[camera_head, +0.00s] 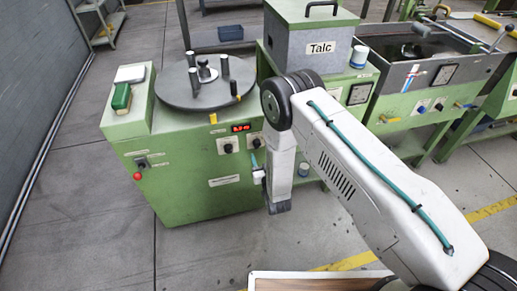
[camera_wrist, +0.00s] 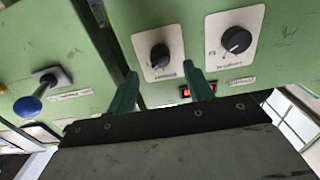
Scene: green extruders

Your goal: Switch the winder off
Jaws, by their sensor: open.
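The winder (camera_head: 185,190) is a green cabinet with a round grey turntable (camera_head: 205,88) on top, carrying several upright pegs. Its front has a lit red display (camera_head: 241,127), a left black knob (camera_head: 228,148), and another knob beside it. At the front's left are a black switch (camera_head: 142,161) and a red button (camera_head: 138,176). My gripper (camera_head: 255,165) is close to the front's right part. In the wrist view my gripper (camera_wrist: 163,80) is open and empty, its green fingers on either side below a black knob (camera_wrist: 160,56). A second knob (camera_wrist: 236,40) and the red display (camera_wrist: 200,90) show there too.
A grey Talc box (camera_head: 310,45) and a white cup (camera_head: 359,56) stand right of the winder, before a green trough machine (camera_head: 410,90). A blue ball lever (camera_wrist: 27,106) shows in the wrist view. Grey floor in front of the winder is open.

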